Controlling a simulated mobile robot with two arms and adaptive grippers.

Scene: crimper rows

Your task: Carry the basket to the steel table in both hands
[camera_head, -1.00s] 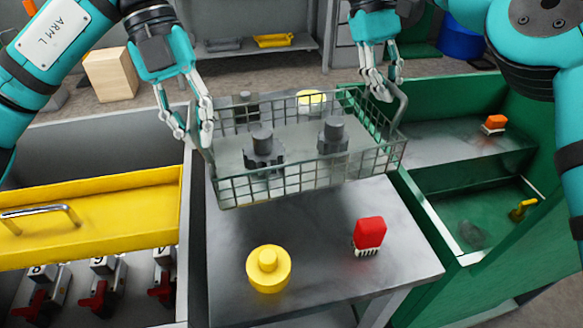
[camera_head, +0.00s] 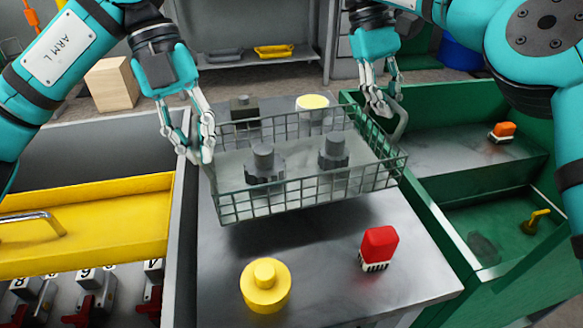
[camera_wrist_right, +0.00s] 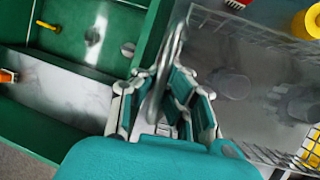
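The wire basket (camera_head: 309,197) hangs level over the steel table (camera_head: 330,285), with a shadow below it. Two grey toothed parts, one on the left (camera_head: 264,166) and one on the right (camera_head: 333,154), stand inside it. My left gripper (camera_head: 194,152) is closed at the basket's left end, its fingers hiding that handle. My right gripper (camera_head: 384,108) is closed around the right handle (camera_head: 403,118). In the right wrist view the handle (camera_wrist_right: 168,65) passes between the fingers (camera_wrist_right: 165,95).
On the table's near part stand a yellow knobbed cylinder (camera_head: 265,287) and a red brush (camera_head: 379,248). A dark block (camera_head: 244,108) and a yellow-topped white cylinder (camera_head: 312,103) are behind the basket. A green bin (camera_head: 430,225) adjoins on the right, a yellow tray (camera_head: 100,222) on the left.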

